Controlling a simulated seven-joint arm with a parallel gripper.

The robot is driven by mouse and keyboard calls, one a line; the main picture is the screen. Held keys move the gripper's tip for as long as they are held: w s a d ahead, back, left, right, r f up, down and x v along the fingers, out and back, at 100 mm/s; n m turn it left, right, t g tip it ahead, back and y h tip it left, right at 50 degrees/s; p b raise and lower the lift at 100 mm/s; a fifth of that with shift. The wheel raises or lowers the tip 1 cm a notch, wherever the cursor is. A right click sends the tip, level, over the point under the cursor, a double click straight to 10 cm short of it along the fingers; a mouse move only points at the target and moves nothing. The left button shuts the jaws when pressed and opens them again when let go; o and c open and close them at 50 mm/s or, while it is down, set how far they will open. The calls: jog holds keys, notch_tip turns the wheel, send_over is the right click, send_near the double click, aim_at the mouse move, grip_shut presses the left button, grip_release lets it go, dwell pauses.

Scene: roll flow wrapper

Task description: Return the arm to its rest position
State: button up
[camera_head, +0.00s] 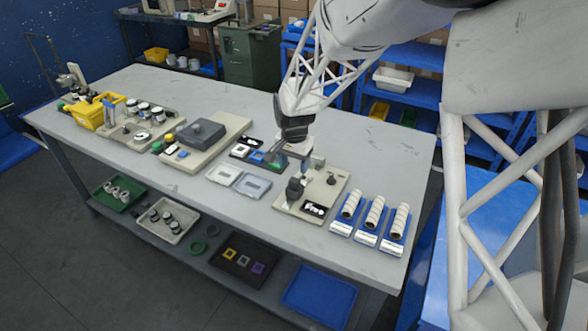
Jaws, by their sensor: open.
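My gripper (289,153) hangs from the white lattice arm over the middle of the grey workbench (385,160). It points down just behind a beige fixture plate (330,190) that carries dark cylindrical parts and a black label with white writing. The jaws are open. A small blue block (257,156) shows just left of the fingers. I cannot tell whether the fingers touch anything there.
Three blue trays with white rolls (374,213) stand right of the plate. Two pale flat trays (252,184) lie left. A dark grey machine (200,134) and a yellow bin (88,115) stand further left. The bench's back right is clear. Blue shelves (412,55) stand behind.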

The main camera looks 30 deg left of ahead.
jog(key=shift+r, duration=0.15)
dwell(0.4)
jog(key=shift+w+d+r, duration=0.1)
jog(key=shift+d+r, duration=0.15)
jog(key=shift+d, duration=0.2)
jog(key=s+d+r, duration=0.2)
jog(key=d+r, duration=0.3)
jog(key=d, duration=0.5)
jog(key=s+d+r+t, duration=0.15)
jog(key=d+r, duration=0.35)
jog(key=d, duration=0.5)
jog(key=s+d+r, duration=0.2)
jog(key=d+r, duration=0.3)
jog(key=d, duration=0.5)
jog(key=s+d+r+t, duration=0.1)
jog(key=s+d+r, duration=0.1)
jog(key=s+d, duration=1.9)
jog(key=shift+s+r, duration=0.3)
jog(key=shift+s, duration=0.2)
